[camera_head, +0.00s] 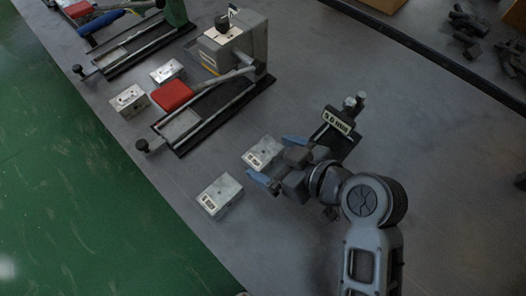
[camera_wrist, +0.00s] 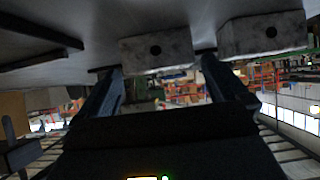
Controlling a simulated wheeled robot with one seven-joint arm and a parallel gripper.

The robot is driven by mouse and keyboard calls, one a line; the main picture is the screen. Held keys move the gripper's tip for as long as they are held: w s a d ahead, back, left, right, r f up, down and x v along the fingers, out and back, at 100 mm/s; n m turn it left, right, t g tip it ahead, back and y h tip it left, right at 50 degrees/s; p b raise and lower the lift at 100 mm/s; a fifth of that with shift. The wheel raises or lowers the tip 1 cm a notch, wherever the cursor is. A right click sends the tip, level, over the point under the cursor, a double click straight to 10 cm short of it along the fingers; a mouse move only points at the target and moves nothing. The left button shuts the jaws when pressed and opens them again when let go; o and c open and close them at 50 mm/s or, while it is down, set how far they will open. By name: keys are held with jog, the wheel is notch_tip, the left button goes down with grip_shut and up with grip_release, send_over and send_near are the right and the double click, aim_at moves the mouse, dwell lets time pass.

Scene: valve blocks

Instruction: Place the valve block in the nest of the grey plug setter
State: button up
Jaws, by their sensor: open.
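The grey plug setter (camera_head: 252,42) stands at the upper middle of the head view, with a red pad (camera_head: 172,95) on its lever and a dark frame with a pale plate (camera_head: 180,127) in front. I cannot tell clearly where its nest is. A pale metal valve block (camera_head: 261,153) lies on the table before my gripper (camera_head: 271,160). My gripper is open, its blue fingers on either side of the block's near end. In the wrist view the valve block (camera_wrist: 158,50), with a dark hole in its face, shows between the fingertips (camera_wrist: 162,66); contact cannot be told.
A second block (camera_head: 219,195) lies close by, right of my fingers in the wrist view (camera_wrist: 264,35). Two more blocks (camera_head: 130,100) (camera_head: 167,71) lie beside the setter. A dark stand with a label (camera_head: 335,128) is behind my gripper. A green device (camera_head: 174,12) stands upper left.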

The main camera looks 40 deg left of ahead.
aim_at(268, 155)
jog(key=shift+x, duration=1.4)
jog(key=c, duration=1.2)
jog(key=shift+r, duration=0.1)
jog(key=shift+r, duration=0.75)
notch_tip(268, 155, up, 2)
jog(key=shift+w+r, duration=0.1)
jog(key=shift+s+b+v, duration=0.15)
jog(key=shift+s+v, duration=0.4)
jog(key=shift+v, duration=1.7)
jog(key=shift+s+b+v, duration=0.15)
jog(key=shift+s+v, duration=0.35)
jog(key=shift+v, duration=1.7)
jog(key=shift+s+b+v, duration=0.15)
jog(key=shift+s+v, duration=0.4)
jog(key=shift+v, duration=1.7)
